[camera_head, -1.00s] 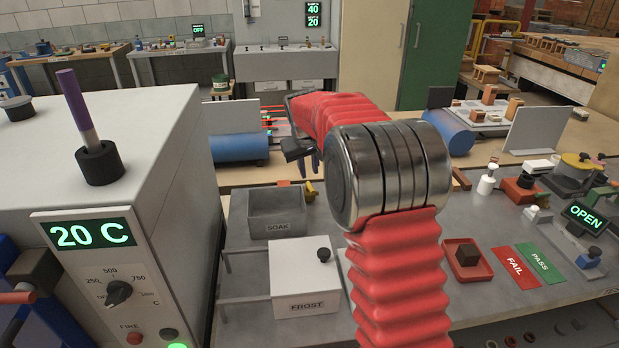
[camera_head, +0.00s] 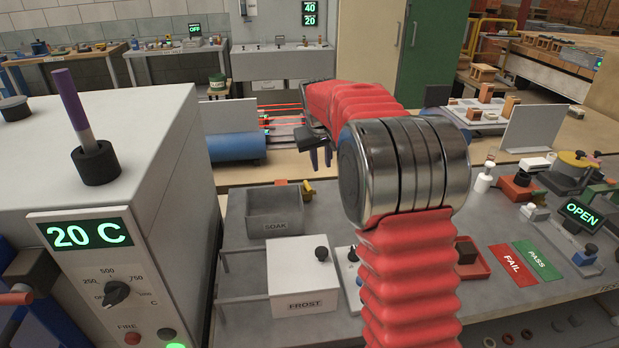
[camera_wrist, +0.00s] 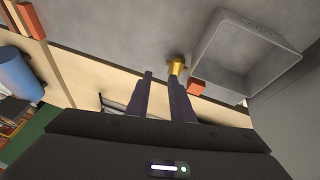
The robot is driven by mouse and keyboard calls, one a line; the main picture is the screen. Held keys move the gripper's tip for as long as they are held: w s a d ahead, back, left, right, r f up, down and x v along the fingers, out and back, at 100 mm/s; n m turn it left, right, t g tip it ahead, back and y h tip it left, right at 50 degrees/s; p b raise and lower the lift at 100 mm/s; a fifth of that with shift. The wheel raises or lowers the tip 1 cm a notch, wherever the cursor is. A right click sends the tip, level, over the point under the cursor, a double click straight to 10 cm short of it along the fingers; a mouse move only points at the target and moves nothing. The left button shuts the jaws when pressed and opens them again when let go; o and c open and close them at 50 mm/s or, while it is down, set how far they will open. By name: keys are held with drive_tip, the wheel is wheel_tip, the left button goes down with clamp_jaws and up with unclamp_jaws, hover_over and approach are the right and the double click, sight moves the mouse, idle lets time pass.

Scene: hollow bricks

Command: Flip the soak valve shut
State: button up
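The grey SOAK tank (camera_head: 274,228) stands open left of my arm in the head view; the wrist view shows its rim and inside (camera_wrist: 238,58). A small yellow handle (camera_head: 308,188), apparently the soak valve's, shows at the tank's back right corner. In the wrist view the yellow handle (camera_wrist: 176,66) appears at the tip of my right-hand finger; I cannot tell whether they touch. My gripper (camera_wrist: 160,77) has its two dark fingers apart with nothing between them. In the head view my gripper (camera_head: 321,158) hangs above and behind the handle.
A white FROST box (camera_head: 300,275) with a black knob stands in front of the tank. A furnace (camera_head: 100,260) reading 20 C fills the left. A blue cylinder (camera_head: 236,146) lies behind. Red FAIL (camera_head: 512,265) and green PASS (camera_head: 538,258) plates lie right.

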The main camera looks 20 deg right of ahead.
sight(308, 188)
drive_tip(key=y, duration=0.1)
drive_tip(key=d+y, duration=0.1)
drive_tip(key=y, duration=0.1)
drive_tip(key=w+r+y, duration=0.1)
drive_tip(key=shift+d+r, duration=0.1)
drive_tip(key=shift+d, duration=0.15)
idle(0.4)
drive_tip(key=x, duration=1.3)
drive_tip(key=shift+w+a+f, duration=0.2)
drive_tip(key=shift+w+f, duration=0.05)
drive_tip(key=shift+w, duration=0.1)
drive_tip(key=shift+c, duration=0.3)
clamp_jaws()
